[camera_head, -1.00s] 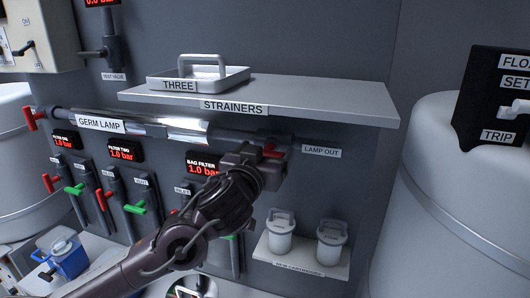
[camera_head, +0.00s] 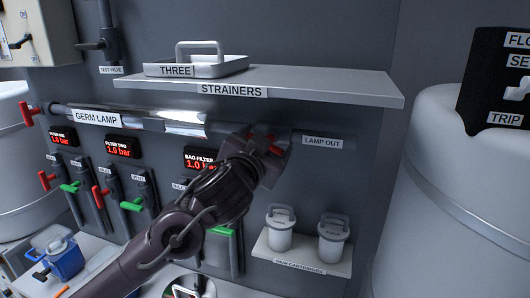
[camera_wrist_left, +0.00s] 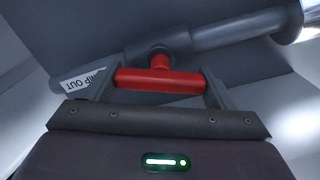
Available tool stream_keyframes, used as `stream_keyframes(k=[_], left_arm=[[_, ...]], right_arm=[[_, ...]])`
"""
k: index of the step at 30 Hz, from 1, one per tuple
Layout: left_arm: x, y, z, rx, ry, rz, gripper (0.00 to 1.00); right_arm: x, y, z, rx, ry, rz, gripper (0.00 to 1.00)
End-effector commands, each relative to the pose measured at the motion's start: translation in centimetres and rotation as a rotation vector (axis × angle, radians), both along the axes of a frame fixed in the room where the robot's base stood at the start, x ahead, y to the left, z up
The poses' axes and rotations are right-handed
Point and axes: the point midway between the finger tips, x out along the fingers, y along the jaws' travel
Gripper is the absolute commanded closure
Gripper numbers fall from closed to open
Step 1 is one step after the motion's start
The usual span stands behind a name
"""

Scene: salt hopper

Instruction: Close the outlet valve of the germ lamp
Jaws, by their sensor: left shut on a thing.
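The germ lamp (camera_head: 185,129) is a long horizontal tube on the grey wall, with a "GERM LAMP" label and a bright glowing middle. At its right end, beside the "LAMP OUT" label (camera_head: 322,142), is the red outlet valve handle (camera_head: 275,150), mostly hidden by my gripper in the head view. In the left wrist view the red T-shaped handle (camera_wrist_left: 160,80) lies crosswise between the two fingers, its stem meeting the grey pipe. My left gripper (camera_head: 270,144) is shut on this handle. My right gripper is in neither view.
A shelf labelled "STRAINERS" (camera_head: 330,88) juts out just above the gripper. Another red valve handle (camera_head: 28,114) is at the lamp's left end. Filter valves with red and green handles (camera_head: 132,204) sit below. White cartridges (camera_head: 279,230) stand on a small shelf, lower right.

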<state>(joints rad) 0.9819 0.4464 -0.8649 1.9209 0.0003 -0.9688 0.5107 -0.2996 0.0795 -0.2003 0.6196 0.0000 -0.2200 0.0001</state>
Motion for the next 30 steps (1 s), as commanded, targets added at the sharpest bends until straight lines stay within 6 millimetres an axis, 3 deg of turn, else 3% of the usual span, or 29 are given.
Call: stream_keyframes(k=[9,30], left_arm=[[-0.1,-0.1,-0.3,0.288,-0.094,0.0,0.45],[-0.1,-0.3,-0.5,0.887,-0.288,0.0,0.45]], right_arm=[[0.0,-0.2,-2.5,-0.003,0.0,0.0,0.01],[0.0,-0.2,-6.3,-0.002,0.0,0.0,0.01]])
